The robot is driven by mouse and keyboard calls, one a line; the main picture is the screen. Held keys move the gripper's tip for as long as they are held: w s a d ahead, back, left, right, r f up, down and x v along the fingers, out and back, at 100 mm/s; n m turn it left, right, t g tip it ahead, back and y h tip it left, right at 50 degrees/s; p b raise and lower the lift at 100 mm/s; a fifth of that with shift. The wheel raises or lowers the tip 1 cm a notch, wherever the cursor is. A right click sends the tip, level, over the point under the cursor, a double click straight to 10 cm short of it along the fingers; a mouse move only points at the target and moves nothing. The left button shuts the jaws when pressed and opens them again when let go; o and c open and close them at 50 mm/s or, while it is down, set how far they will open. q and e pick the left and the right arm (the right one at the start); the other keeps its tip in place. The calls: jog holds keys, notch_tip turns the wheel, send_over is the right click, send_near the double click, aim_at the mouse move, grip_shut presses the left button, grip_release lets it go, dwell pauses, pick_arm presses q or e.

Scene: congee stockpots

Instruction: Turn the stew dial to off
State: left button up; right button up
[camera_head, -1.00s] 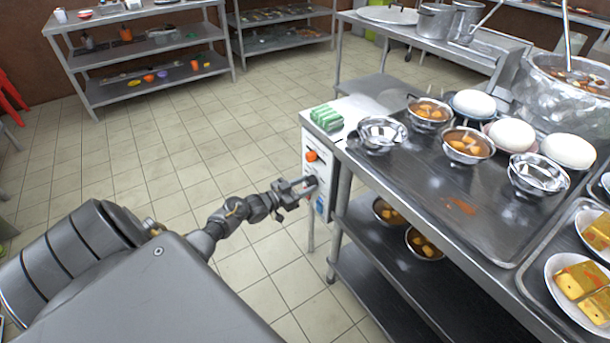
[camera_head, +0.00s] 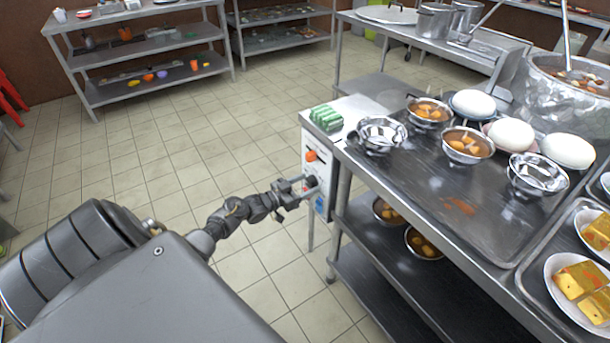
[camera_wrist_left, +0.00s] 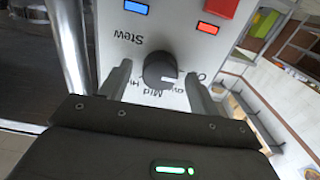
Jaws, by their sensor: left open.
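The black stew dial (camera_wrist_left: 159,68) sits on a white control panel (camera_wrist_left: 150,30), below an upside-down "Stew" label in the left wrist view. "Mid" and parts of other setting words show around it, partly hidden by my gripper. My left gripper (camera_wrist_left: 157,72) is open, with one finger on each side of the dial and small visible gaps. In the head view, my left gripper (camera_head: 296,187) is at the panel's front, by the dial (camera_head: 311,181). My right gripper is not in view.
A blue light (camera_wrist_left: 136,8), a red light (camera_wrist_left: 208,28) and a red knob (camera_wrist_left: 220,7) are on the panel. A steel counter (camera_head: 440,215) with bowls stands right of the panel. Open tiled floor (camera_head: 150,165) lies to the left.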

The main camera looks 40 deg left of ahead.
pick_arm(q)
jog(key=p+v, duration=0.1)
jog(key=v, duration=0.9)
jog(key=shift+s, duration=0.35)
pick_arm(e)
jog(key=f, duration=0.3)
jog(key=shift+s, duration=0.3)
pick_arm(q)
jog(key=shift+a, duration=0.1)
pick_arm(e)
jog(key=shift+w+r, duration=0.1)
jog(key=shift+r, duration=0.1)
